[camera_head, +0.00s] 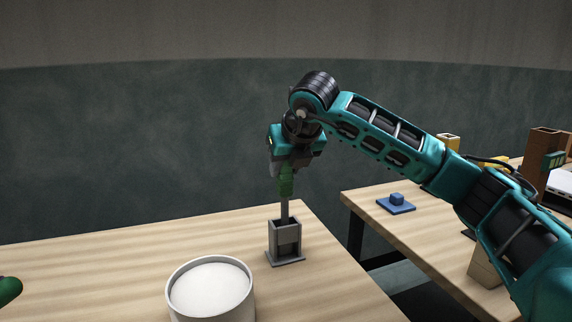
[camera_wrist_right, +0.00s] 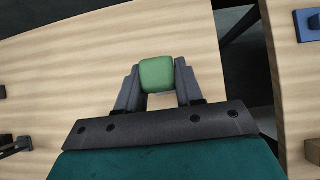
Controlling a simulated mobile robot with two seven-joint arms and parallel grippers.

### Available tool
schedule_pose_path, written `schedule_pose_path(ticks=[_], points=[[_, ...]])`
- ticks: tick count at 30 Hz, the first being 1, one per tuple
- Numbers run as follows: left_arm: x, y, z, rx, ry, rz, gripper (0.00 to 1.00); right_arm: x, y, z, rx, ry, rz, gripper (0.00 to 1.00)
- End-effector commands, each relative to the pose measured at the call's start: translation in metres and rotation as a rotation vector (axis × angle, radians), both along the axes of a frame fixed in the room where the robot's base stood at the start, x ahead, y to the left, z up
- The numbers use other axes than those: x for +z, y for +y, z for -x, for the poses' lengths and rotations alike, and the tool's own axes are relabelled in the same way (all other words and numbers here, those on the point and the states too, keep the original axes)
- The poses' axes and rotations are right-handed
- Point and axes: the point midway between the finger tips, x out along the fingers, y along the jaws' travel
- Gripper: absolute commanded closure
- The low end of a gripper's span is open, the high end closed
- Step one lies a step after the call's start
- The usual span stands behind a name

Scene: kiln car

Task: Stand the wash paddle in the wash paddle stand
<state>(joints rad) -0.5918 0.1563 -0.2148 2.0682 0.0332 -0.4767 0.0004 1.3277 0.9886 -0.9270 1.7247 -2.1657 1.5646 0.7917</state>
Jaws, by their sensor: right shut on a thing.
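The wash paddle has a green handle (camera_head: 286,182) and a grey shaft (camera_head: 284,211), and hangs about upright. My right gripper (camera_head: 286,168) is shut on the handle, above the stand. The handle (camera_wrist_right: 157,75) also shows between the two fingers in the right wrist view. The wash paddle stand (camera_head: 286,257) is a grey upright holder with a flat foot and an open top, on the near table. The shaft's lower end meets the stand's top and seems to pass behind its front rim; how deep cannot be told. My left gripper is not in view.
A round tub (camera_head: 211,290) with white contents stands in front and left of the stand. A green rounded thing (camera_head: 8,290) shows at the left edge.

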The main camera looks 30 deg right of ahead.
Motion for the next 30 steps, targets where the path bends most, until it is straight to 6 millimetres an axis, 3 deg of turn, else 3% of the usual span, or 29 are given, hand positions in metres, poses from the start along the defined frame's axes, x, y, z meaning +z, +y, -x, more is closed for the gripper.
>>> schedule_pose_path(ticks=[4,5,14,30], points=[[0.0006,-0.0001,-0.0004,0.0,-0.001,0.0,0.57,0.0004,0.0001,-0.0001,0.0,-0.001,0.0,1.0],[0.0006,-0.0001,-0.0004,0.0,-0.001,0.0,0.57,0.0004,0.0001,-0.0001,0.0,-0.001,0.0,0.63],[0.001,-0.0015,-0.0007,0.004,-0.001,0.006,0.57,0.0002,0.0001,-0.0001,0.0,0.0,0.0,0.34],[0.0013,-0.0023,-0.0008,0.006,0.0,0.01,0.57,0.0001,0.0001,0.0002,0.0,0.001,0.0,0.34]])
